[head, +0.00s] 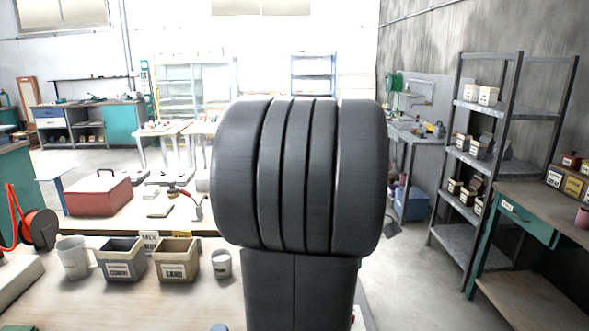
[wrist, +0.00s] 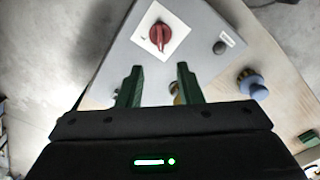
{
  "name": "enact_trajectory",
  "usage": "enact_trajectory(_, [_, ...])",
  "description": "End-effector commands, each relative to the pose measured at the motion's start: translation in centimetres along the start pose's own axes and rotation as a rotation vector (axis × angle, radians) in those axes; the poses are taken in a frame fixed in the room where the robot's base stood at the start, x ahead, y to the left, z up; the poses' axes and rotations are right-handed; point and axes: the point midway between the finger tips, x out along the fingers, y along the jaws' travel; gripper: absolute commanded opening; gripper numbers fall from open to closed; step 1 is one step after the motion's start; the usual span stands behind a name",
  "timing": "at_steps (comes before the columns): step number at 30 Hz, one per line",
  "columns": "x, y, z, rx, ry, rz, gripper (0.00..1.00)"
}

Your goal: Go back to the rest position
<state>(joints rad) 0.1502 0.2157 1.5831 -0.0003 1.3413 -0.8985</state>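My gripper (wrist: 158,84) shows in the wrist view with its two green fingers spread apart and nothing clearly held between them. Beyond the fingertips is a grey panel (wrist: 195,45) with a red rotary switch (wrist: 158,35) on a white plate. A small dark round button (wrist: 220,47) sits to the right of the switch. The gripper appears apart from the switch. In the head view my own dark arm fills the middle and hides much of the bench; the gripper does not show there.
In the head view a wooden bench (head: 190,292) holds a grey bin (head: 121,262), a tan bin (head: 176,260) and mugs. A red toolbox (head: 98,194) stands behind. A metal shelf (head: 457,160) is at right, with open floor (head: 405,270) before it. A blue knob (wrist: 256,90) is right of the panel.

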Motion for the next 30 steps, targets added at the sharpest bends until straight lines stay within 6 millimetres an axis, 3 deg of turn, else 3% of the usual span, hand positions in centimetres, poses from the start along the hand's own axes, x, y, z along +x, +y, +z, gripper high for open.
enact_trajectory(1, [-1.1, 0.0, 0.0, 0.000, 0.004, 0.004, 0.33])
enact_trajectory(3, [0.9, -0.1, 0.1, 0.000, -0.004, -0.006, 0.33])
enact_trajectory(22, [13.6, -0.1, 0.1, 0.002, -0.004, -0.006, 0.33])
enact_trajectory(30, [13.1, 0.0, 0.1, 0.233, -0.001, -0.001, 0.33])
